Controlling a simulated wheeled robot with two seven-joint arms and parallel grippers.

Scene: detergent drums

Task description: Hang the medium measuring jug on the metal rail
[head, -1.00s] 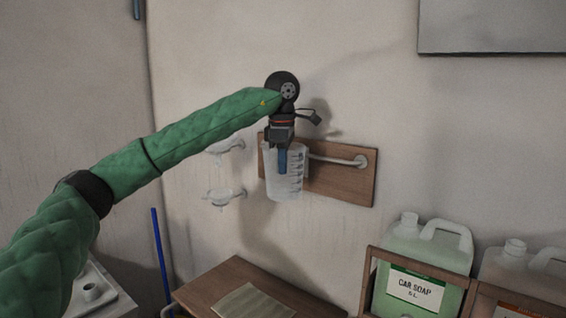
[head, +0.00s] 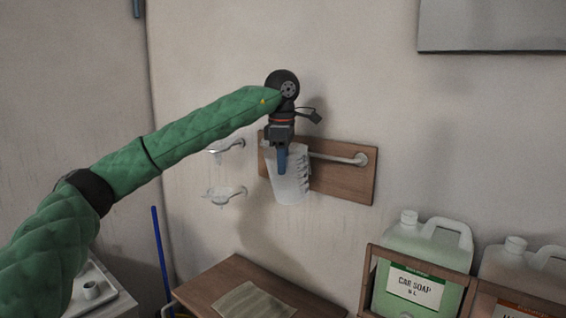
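The measuring jug (head: 289,184) is a translucent, whitish jug with dark graduation marks, in the middle of the head view. It hangs slightly tilted in front of the left part of the metal rail (head: 338,158), which is fixed to a wooden board (head: 345,186) on the wall. My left gripper (head: 282,160) is at the jug's upper part, pointing down, with a blue finger against the jug's near side. It appears shut on the jug. Whether the jug's handle is over the rail is hidden by the gripper and jug. My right gripper is out of view.
Two small wall holders (head: 222,194) are left of the board. A wooden table (head: 225,280) with a cloth (head: 254,301) stands below. A green car soap drum (head: 425,265) is in a wooden crate at right, beside another drum (head: 525,265). A blue pole (head: 161,250) leans at left.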

